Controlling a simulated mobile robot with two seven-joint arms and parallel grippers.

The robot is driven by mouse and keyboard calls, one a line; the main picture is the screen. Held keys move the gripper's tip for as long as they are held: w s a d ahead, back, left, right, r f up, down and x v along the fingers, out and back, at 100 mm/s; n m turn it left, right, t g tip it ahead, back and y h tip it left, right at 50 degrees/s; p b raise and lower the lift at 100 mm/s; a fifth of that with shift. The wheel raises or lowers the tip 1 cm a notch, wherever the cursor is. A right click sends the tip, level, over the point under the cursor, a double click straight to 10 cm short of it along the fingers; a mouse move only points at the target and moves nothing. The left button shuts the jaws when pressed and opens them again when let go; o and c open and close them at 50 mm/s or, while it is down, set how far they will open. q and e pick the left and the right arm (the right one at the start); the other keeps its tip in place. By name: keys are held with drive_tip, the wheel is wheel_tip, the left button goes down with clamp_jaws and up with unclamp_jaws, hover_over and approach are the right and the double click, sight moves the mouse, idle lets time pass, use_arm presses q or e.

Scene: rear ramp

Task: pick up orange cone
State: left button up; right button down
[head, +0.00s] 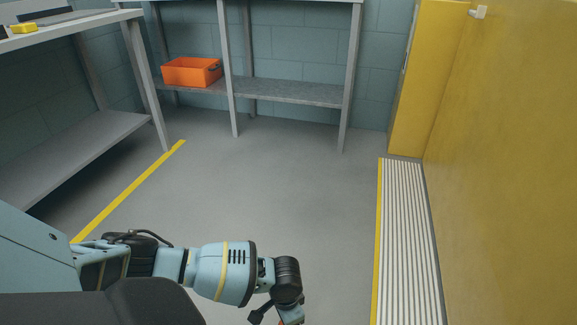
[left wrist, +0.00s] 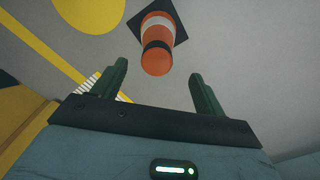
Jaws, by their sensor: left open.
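The orange cone (left wrist: 158,30) shows at the top middle of the left wrist view, with pale and dark bands and a dark square base (left wrist: 178,30). Its narrow orange end points toward my left gripper (left wrist: 158,69). The gripper's two dark green fingers are spread wide, with the cone's narrow end appearing between and just beyond their tips. I see no contact. In the head view my left arm reaches to the bottom edge, where the gripper is cut off. A small orange patch there is too small to identify. My right gripper is out of view.
An orange bin (head: 188,72) sits on the lower shelf (head: 290,91) at the back. A grey workbench (head: 75,150) stands left. A yellow wall panel (head: 505,150) and ribbed strip (head: 407,240) border the right. The middle floor (head: 260,180) is clear.

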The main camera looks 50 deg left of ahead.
use_arm(q)
wheel_tip(320, 180, down, 3)
drive_tip(key=shift+r+b, duration=0.15)
drive_tip(key=shift+b, duration=0.5)
drive_tip(key=shift+d+f+b, duration=0.2)
drive_tip(key=shift+f+b, duration=1.4)
drive_tip(key=shift+f, duration=0.95)
drive_tip(key=c, duration=0.9)
drive_tip(key=shift+r, duration=0.1)
clamp_jaws()
